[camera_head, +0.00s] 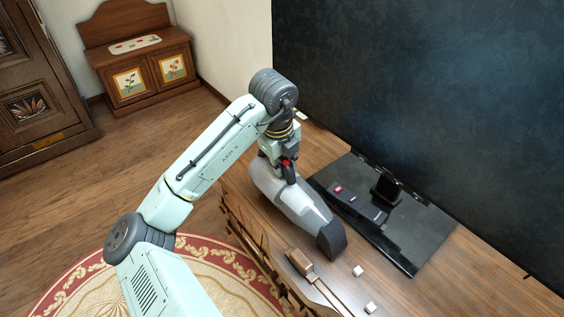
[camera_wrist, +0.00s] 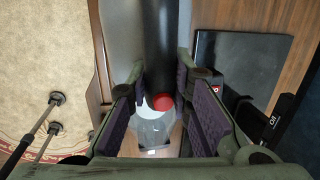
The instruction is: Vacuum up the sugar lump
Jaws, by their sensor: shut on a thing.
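A grey and white handheld vacuum (camera_head: 300,205) lies along the wooden cabinet top, its dark nozzle (camera_head: 331,240) pointing toward the front right. My gripper (camera_head: 287,172) is shut on the vacuum's black handle, near a red button. In the wrist view the dark handle (camera_wrist: 164,45) passes between my gripper's pads (camera_wrist: 167,100), with the red button below. Two small white cubes like sugar lumps (camera_head: 358,271) (camera_head: 371,308) rest on the cabinet top beyond the nozzle, apart from it. I cannot tell whether the vacuum touches the surface or is switched on.
A wooden-handled brush (camera_head: 301,263) lies left of the cubes, near the cabinet's front edge. A large television (camera_head: 430,90) stands behind on a glossy black base (camera_head: 425,235). A dark device with red marking (camera_head: 350,198) lies on that base. A patterned rug (camera_head: 85,275) covers the floor.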

